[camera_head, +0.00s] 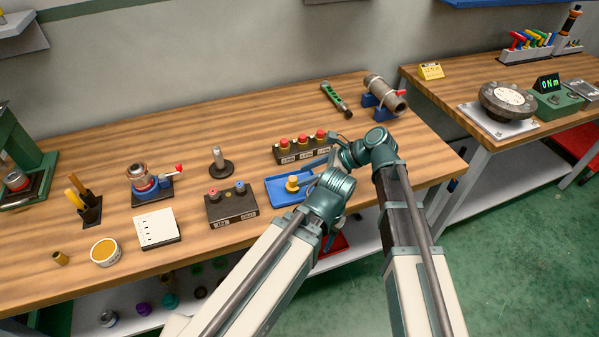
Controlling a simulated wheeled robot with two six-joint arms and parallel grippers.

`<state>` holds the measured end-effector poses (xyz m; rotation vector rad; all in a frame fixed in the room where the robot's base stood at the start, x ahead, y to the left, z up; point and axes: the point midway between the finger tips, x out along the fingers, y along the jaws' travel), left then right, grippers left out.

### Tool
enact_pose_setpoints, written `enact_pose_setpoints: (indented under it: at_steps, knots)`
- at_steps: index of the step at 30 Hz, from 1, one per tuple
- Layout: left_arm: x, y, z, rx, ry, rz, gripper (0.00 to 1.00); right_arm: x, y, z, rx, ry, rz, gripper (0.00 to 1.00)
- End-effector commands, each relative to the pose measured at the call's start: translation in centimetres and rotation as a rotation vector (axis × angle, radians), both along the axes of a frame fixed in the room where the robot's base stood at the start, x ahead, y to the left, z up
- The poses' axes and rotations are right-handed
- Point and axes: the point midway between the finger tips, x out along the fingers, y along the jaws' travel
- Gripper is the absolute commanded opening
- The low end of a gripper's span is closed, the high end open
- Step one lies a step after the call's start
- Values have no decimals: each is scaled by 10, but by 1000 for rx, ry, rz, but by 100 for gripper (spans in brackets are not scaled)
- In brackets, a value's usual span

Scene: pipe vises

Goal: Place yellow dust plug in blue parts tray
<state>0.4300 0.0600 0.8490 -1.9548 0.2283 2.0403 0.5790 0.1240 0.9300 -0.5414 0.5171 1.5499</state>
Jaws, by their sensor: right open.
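The yellow dust plug (292,184) sits upright in the blue parts tray (276,197), near the tray's middle. My right gripper (308,182) is open, just to the right of the plug and low over the tray. It looks apart from the plug, though the gap is small. My right wrist and my left arm's elbow cover the tray's right side. My left arm comes in from the bottom left, and its gripper is hidden behind the arm links.
A black box with several red buttons (303,147) stands behind the tray. A dark two-knob box (231,205) stands to its left, a metal post (219,162) farther back. A pipe vise (385,97) is at the back right. The back middle of the wooden bench (200,110) is clear.

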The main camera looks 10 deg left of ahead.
Motion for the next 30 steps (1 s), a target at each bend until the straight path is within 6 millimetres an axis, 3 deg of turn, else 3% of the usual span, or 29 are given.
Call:
enact_pose_setpoints:
  at_steps: [1,3,12,30]
  knots:
    - [0,0,15,0,0,0,50,1,-10,15,0,0,-4,60]
    - [0,0,24,0,0,0,50,1,-22,24,0,1,-3,60]
    - [0,0,50,0,0,0,50,3,-59,50,0,0,-1,60]
    - [0,0,54,0,0,0,50,3,-68,54,0,0,0,60]
